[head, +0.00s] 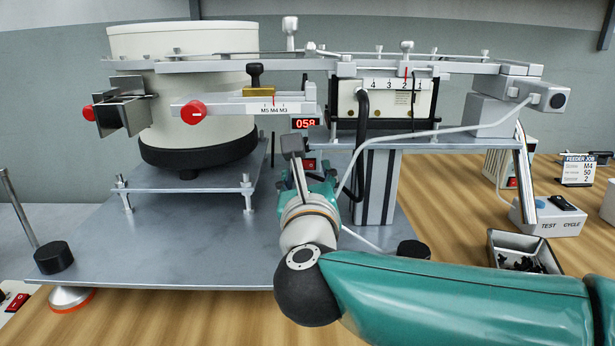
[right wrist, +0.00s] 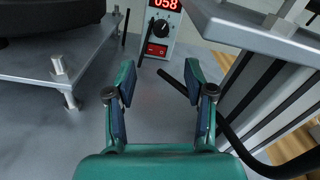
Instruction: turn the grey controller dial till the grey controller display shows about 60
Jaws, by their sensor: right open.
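The grey controller (right wrist: 178,40) stands behind the metal stand, and its red display (right wrist: 166,4) reads 058. The same display shows in the head view (head: 305,123). The black dial (right wrist: 161,27) sits below the display in the right wrist view; my arm and gripper hide it in the head view. My right gripper (right wrist: 160,78) is open and empty, with its two fingers apart and pointing towards the controller, short of the dial. In the head view the right gripper (head: 307,178) covers much of the controller's front. My left gripper is in neither view.
A red switch (right wrist: 156,50) is below the dial. The feeder bowl (head: 185,95) stands left on a metal plate (head: 170,250). A grey column (head: 376,190) and a black cable (right wrist: 250,157) are close on the right. A test box (head: 547,214) and a parts tray (head: 525,240) are farther right.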

